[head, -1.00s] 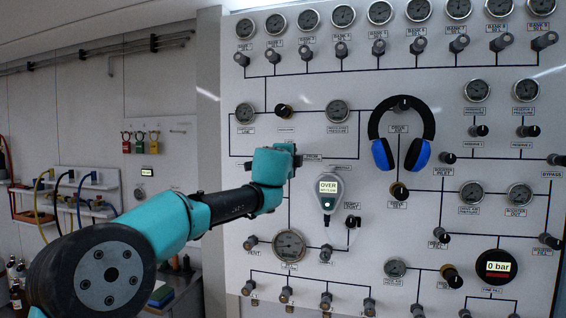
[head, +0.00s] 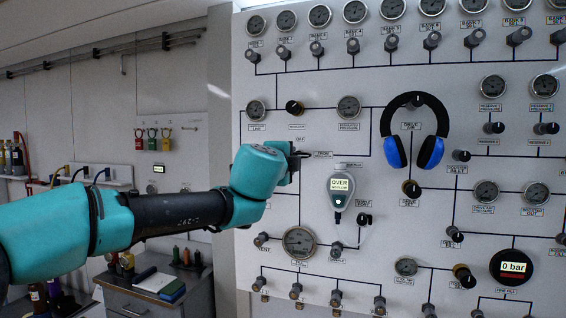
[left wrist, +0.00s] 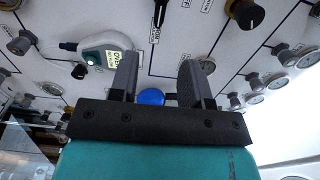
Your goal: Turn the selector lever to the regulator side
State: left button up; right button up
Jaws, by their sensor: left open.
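The selector lever is a slim black handle (left wrist: 160,12) at the top middle of the left wrist view, between lettering on the panel. In the head view my left gripper and wrist largely hide that spot, just below the OFF label. My left gripper (left wrist: 158,62) is open, with nothing held between its fingers. The lever appears beyond the fingertips, roughly in line with the gap, and looks apart from them. The left gripper (head: 298,158) also shows side-on in the head view, close to the panel.
A grey handheld meter (head: 341,188) hangs below right of the gripper. Blue and black headphones (head: 414,130) hang further right. Gauges, such as the large one (head: 299,242), and several knobs project from the panel.

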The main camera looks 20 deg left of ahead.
pick_arm(q)
jog(key=shift+s, duration=1.55)
jog(key=w+d+f+n+g+h, duration=0.1)
jog(key=w+f+g, duration=0.25)
jog(key=f, duration=1.05)
jog(key=w+d+f+n+g+h, duration=0.1)
jog(key=w+f+n+g, duration=0.2)
jog(key=f, duration=1)
jog(key=s+f+n+g+h, duration=0.1)
jog(key=s+f+n+g, duration=0.15)
jog(key=f, duration=0.95)
jog(key=s+f+n+g+h, duration=0.1)
jog(key=f+g, duration=0.2)
jog(key=f, duration=1)
jog(key=s+a+f+n+g, duration=0.1)
jog(key=s+f+n+g, duration=0.15)
jog(key=s+f, duration=0.6)
jog(key=s+f+n+g, duration=0.1)
jog(key=s+f+n, duration=0.35)
jog(key=f, duration=0.75)
jog(key=s+a+f+n+g, duration=0.1)
jog(key=s+f+n, duration=0.1)
jog(key=s+f, duration=0.2)
jog(key=s+a+f+n, duration=0.1)
jog(key=s+f+n, duration=0.2)
jog(key=s, duration=0.8)
jog(key=shift+s+f+g, duration=0.15)
jog(key=shift+f+g, duration=0.2)
jog(key=shift+f, duration=0.55)
